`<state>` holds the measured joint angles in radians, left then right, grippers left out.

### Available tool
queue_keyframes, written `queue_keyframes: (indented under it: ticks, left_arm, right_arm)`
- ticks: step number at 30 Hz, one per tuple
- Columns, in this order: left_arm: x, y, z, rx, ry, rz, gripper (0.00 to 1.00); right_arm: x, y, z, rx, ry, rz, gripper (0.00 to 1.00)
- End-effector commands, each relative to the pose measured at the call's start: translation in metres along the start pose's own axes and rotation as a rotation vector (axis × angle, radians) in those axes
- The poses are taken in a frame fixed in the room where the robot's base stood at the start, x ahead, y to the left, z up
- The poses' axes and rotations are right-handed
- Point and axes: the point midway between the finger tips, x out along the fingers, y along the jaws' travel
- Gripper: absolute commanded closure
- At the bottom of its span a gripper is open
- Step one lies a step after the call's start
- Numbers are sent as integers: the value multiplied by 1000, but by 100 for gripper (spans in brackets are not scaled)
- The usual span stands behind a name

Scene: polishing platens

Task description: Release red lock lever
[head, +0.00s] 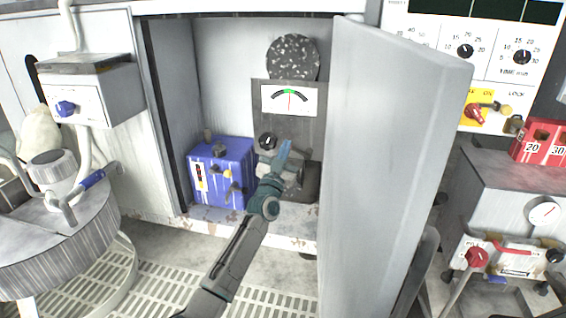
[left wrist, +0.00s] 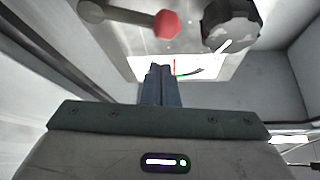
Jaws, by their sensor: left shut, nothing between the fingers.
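My left gripper (head: 285,148) is shut and empty, reaching into the open cabinet in front of the grey gauge unit (head: 309,125). In the left wrist view its fingertips (left wrist: 161,70) overlap the edge of the white gauge face (left wrist: 207,66). A grey lever with a red end (left wrist: 165,24) lies just beyond the fingertips there, beside a black knob (left wrist: 230,22). No touch shows. In the head view I cannot make out this lever behind the gripper; the black knob (head: 267,141) shows left of the fingers. My right gripper is out of view.
The open cabinet door (head: 392,150) stands close right of my left arm. A blue box (head: 222,172) with small levers sits left of the gauge unit. A red handle (head: 474,113) on a yellow plate marked LOCK is on the far right panel. A round drum stands left (head: 60,250).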

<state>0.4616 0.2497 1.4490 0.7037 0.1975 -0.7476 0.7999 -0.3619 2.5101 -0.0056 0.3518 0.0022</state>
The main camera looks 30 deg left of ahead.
Motion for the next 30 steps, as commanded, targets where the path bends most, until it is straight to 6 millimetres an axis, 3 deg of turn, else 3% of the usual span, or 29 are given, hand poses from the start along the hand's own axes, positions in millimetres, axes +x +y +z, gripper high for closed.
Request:
queue_keyframes:
  ticks: [1, 6, 21, 30]
  left_arm:
    - [-1, 1, 8, 1, 2, 0, 100]
    - [2, 0, 17, 1, 1, 0, 100]
    - [5, 0, 18, -1, 1, -1, 100]
    - [4, -3, 21, -115, -3, -67, 100]
  right_arm:
    - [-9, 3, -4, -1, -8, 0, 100]
    - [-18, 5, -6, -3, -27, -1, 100]
    - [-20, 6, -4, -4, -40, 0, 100]
    - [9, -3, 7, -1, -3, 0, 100]
